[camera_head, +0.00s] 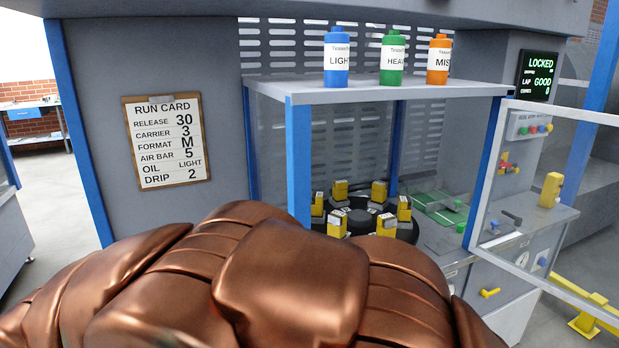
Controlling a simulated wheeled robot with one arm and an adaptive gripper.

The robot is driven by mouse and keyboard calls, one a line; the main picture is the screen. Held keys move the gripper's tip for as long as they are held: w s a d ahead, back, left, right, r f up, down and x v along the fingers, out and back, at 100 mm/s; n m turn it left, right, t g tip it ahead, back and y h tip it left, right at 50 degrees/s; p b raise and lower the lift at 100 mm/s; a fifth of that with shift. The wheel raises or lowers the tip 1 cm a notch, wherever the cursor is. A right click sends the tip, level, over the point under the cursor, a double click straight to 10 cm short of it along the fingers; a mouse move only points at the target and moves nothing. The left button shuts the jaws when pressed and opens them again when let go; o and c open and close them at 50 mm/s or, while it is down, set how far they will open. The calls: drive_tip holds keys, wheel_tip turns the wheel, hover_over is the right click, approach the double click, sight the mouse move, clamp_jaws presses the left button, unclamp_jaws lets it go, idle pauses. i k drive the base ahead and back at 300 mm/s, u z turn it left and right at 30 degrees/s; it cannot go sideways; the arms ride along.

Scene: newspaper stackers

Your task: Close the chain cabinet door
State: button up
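The chain cabinet (299,165) is a grey and blue enclosure with clear sides, right of centre. What looks like its door (560,111), a clear panel in a pale frame, stands swung outward at the right. Its left edge is by the cabinet's right blue post, and its far edge runs out of the picture. The cabinet front is open. Inside is a black round carousel (366,214) with several yellow-and-black units. My gripper is not in view. A copper-coloured segmented shape fills the lower foreground and hides the floor before the cabinet.
Blue, green and orange bottles (392,60) stand on the cabinet top. A run card (167,141) hangs on the grey panel at left. A screen (537,76) reads LOCKED. A yellow floor fixture (588,318) is low at right, seen partly through the door. Open floor shows at far left.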

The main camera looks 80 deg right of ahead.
sight(613, 120)
drive_tip(key=k, duration=1.65)
drive_tip(key=u, duration=1.35)
drive_tip(key=k, duration=2.7)
drive_tip(key=z, duration=1.55)
drive_tip(key=i, duration=0.5)
drive_tip(key=z, duration=1)
